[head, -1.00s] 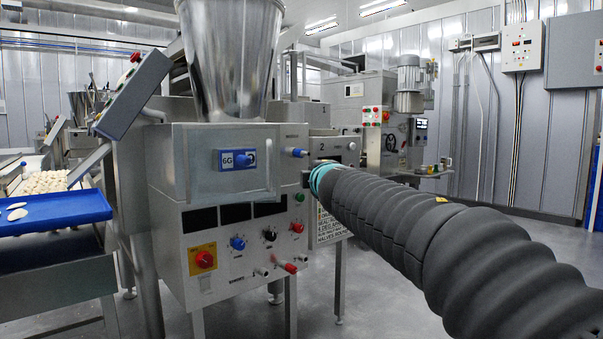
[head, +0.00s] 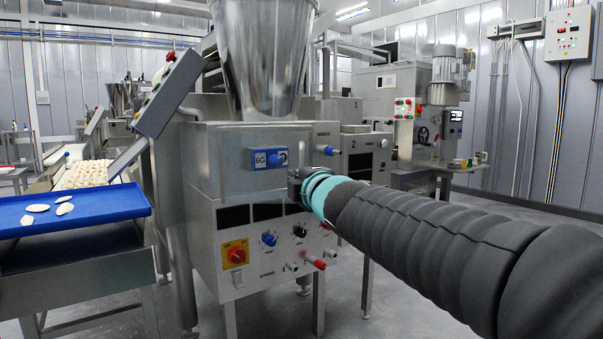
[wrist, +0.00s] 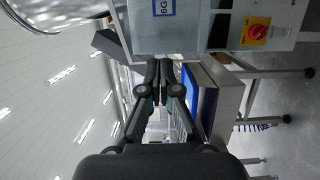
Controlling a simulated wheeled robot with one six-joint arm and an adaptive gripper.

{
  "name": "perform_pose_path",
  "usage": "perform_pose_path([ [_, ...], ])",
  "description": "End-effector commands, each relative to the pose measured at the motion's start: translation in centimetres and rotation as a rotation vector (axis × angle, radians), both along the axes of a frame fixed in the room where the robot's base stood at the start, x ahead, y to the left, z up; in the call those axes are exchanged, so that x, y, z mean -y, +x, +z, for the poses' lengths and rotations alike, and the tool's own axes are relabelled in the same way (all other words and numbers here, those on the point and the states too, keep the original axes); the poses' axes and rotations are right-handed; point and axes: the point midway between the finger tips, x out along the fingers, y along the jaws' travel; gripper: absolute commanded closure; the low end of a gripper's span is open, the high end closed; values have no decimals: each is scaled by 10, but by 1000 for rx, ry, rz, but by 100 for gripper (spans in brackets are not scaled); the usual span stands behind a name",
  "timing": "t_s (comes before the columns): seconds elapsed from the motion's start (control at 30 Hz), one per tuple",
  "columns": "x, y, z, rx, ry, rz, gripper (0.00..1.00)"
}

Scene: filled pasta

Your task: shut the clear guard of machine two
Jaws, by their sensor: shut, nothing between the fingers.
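A steel machine (head: 205,225) with a metal hopper stands in front of me. A flat, see-through-looking panel with a blue 6G tag (head: 270,159) covers its upper front; I take this panel (head: 238,183) as the guard, but cannot tell if it is fully closed. The numeral 2 is on a grey housing (head: 366,143) behind to the right, so which machine is two is unclear. My gripper (wrist: 164,72) is shut and empty in the wrist view, apart from the tag (wrist: 163,7). In the head view my arm mostly hides it at the panel's lower right.
Knobs and a red switch (head: 237,255) sit below the panel. A tilted control box (head: 169,93) juts out at upper left. A blue tray (head: 95,214) with pale pasta pieces stands on the left. Open floor lies at the right.

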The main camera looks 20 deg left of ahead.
Motion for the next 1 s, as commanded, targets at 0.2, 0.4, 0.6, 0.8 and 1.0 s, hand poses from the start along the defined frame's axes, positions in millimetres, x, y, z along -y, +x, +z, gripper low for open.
perform_pose_path([
  [0.2,-19,25,0,-3,0,0,100],
  [0.4,-39,51,0,-3,0,-1,100],
  [0.6,-58,76,0,-4,0,-1,100],
  [0.8,-39,97,3,-3,0,-3,100],
  [1.0,-33,105,1,-1,2,-1,100],
])
